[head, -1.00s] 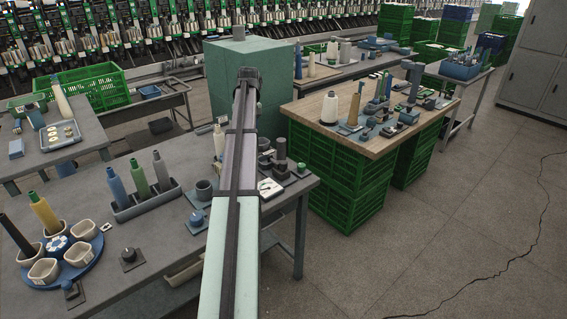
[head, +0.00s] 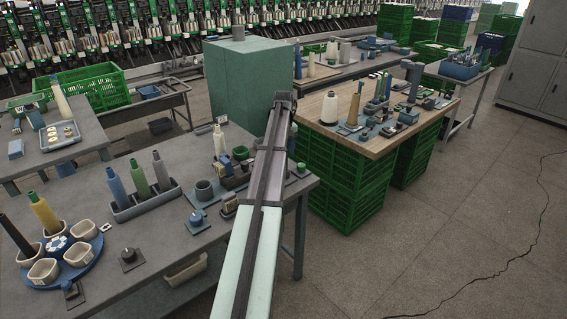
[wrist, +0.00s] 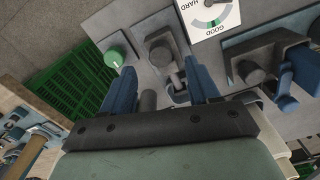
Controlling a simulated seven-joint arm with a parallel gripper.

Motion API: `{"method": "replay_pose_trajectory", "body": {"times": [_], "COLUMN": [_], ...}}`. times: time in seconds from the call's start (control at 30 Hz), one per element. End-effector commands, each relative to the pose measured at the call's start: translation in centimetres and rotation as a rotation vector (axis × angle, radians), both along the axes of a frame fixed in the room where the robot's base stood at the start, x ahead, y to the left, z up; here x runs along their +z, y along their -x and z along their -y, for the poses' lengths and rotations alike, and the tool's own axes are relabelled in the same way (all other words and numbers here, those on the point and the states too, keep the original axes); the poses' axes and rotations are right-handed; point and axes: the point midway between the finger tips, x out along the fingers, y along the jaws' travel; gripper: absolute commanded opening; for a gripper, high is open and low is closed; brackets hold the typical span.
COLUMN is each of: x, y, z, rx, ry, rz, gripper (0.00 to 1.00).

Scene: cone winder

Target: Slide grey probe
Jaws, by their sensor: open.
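In the wrist view, my gripper (wrist: 160,76) is open, its two blue fingers wide apart over the grey bench. A dark grey block with a round post (wrist: 161,54) stands just beyond and between the fingertips. A short light grey pin (wrist: 176,80) shows near the right finger, in a blue-grey holder. I cannot tell for sure which of these is the grey probe, nor whether a finger touches it. A white dial card (wrist: 209,15) marked HARD and GOOD lies at the top. In the head view my arm hides the gripper.
A green knob (wrist: 114,57) on a grey plate is left of the fingers. Another dark post (wrist: 251,72) and a blue clamp-like part (wrist: 290,88) are on the right. The near bench (head: 165,225) also carries cones and a blue round tray (head: 85,265). Floor is clear at right.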

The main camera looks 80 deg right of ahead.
Motion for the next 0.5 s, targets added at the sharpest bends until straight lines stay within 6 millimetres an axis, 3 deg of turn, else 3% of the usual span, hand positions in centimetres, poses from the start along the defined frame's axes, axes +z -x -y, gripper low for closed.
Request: {"method": "replay_pose_trajectory", "body": {"times": [0.2,0.5], "x": [-3.5,-5.8], "y": [0.0,0.0], "z": [-0.1,0.0], "rx": [0.0,0.0], "ry": [-0.002,0.0], "rz": [0.0,0.001], "gripper": [0.6,0.6]}}
